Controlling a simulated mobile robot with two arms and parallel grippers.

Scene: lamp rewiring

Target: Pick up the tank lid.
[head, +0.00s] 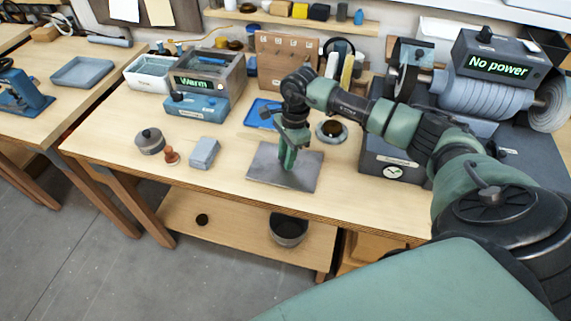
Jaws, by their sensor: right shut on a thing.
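The tank lid, a flat grey rectangular plate (264,172), is at the front middle of the workbench. My right gripper (288,163) points down over its middle and is shut on it; the fingers hide the grasped part. I cannot tell whether the plate rests on the bench or is slightly raised. The grey tank with a "Warm" display (222,78) stands at the back left of the bench, with its top seemingly open. My left gripper is not in view.
Left of the plate are a grey block (204,153), a small reddish-brown stamp-like piece (172,157) and a round lidded pot (150,141). A blue tray (262,113) and a round dish (332,131) lie behind it. A "No power" machine (497,66) stands right.

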